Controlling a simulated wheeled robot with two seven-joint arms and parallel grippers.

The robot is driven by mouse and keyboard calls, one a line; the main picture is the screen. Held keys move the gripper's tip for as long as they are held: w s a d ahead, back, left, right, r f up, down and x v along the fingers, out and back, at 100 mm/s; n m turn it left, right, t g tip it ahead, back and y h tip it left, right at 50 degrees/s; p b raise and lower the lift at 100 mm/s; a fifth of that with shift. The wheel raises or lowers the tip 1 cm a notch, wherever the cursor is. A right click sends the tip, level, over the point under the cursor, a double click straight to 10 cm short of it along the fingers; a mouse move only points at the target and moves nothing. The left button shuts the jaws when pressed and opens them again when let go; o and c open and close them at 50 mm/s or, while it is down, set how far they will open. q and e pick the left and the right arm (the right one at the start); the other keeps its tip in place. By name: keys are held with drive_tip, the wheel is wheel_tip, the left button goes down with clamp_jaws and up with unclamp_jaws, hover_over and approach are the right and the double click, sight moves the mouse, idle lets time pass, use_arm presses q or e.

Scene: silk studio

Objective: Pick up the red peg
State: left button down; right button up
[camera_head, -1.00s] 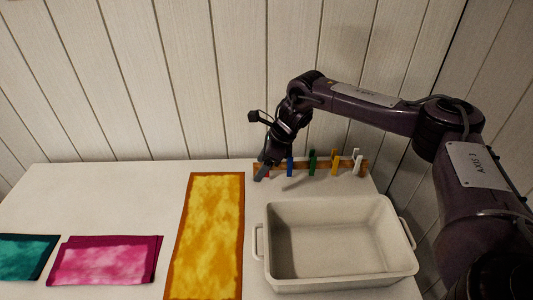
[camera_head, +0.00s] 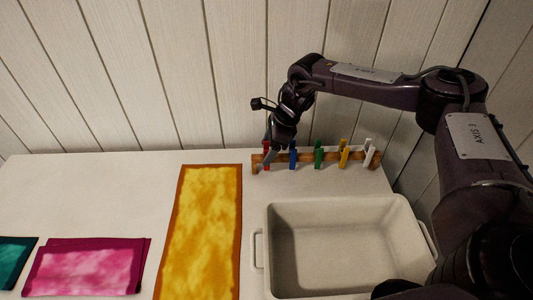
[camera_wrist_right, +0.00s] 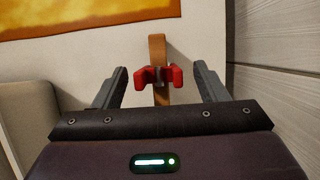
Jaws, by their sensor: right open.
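The red peg (camera_head: 267,148) sits at the left end of a wooden rack (camera_head: 330,158) near the wall. In the right wrist view the red peg (camera_wrist_right: 158,76) is on the end of the brown wooden strip (camera_wrist_right: 157,47), between and a little beyond my fingertips. My right gripper (camera_head: 270,163) is at the red peg in the head view and partly hides it. In the right wrist view my right gripper (camera_wrist_right: 159,75) is open, with a finger on each side of the peg and clear gaps. My left gripper is not in view.
Blue (camera_head: 293,158), green (camera_head: 319,154), yellow (camera_head: 344,154) and white (camera_head: 369,153) pegs stand along the rack. A pale basin (camera_head: 345,205) is in front of it. A yellow cloth (camera_head: 203,235), pink cloth (camera_head: 88,268) and teal cloth (camera_head: 14,262) lie to the left.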

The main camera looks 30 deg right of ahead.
drive_tip(key=x, duration=0.3)
drive_tip(key=shift+a+f, duration=0.1)
drive_tip(key=shift+f, duration=0.05)
drive_tip(key=shift+s, duration=0.1)
drive_tip(key=shift+c, duration=0.3)
drive_tip(key=c, duration=0.9)
drive_tip(key=shift+c, duration=0.4)
